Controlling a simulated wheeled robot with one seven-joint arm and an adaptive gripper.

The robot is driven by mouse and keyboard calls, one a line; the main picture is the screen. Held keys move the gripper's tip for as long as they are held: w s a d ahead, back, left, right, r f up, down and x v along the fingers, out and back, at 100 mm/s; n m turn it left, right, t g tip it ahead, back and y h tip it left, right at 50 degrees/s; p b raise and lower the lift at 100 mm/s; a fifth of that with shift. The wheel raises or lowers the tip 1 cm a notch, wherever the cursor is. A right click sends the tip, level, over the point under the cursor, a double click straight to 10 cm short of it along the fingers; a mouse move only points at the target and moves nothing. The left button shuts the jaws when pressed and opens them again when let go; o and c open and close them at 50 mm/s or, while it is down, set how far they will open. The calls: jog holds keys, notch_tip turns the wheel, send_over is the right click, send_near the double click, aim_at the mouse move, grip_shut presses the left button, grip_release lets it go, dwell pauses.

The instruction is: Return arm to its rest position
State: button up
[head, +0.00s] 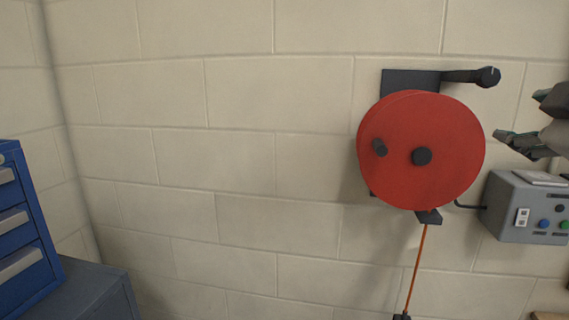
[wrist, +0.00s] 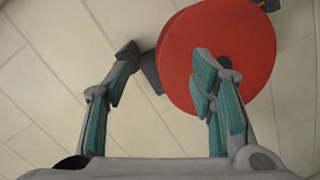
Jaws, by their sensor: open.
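My gripper (head: 518,116) shows at the right edge of the head view, its grey and teal fingers pointing left, with the rest of the arm out of frame. In the wrist view my gripper (wrist: 166,68) has its two fingers spread apart with nothing between them. A red reel (head: 440,130) hangs on the block wall, left of my gripper in the head view. The reel also shows beyond the fingers in the wrist view (wrist: 235,45); the right finger overlaps it in the picture. Whether they touch cannot be told.
A grey control box (head: 512,225) with buttons and a switch sits on the wall below my gripper. An orange cord (head: 417,265) hangs from the reel. A blue drawer cabinet (head: 22,240) stands by a dark grey surface (head: 95,285) at the lower left. The middle wall is bare.

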jog(key=s+a+f+m+g+y+p, duration=0.5)
jog(key=s+a+f+m+g, duration=0.3)
jog(key=s+a+f+g, duration=0.3)
jog(key=s+a+f+y, duration=0.1)
jog(key=s+a+f, duration=0.3)
jog(key=a+f, duration=0.2)
jog(key=shift+s+a+f, duration=0.15)
jog(key=shift+s+f, duration=0.05)
jog(key=shift+c, duration=0.3)
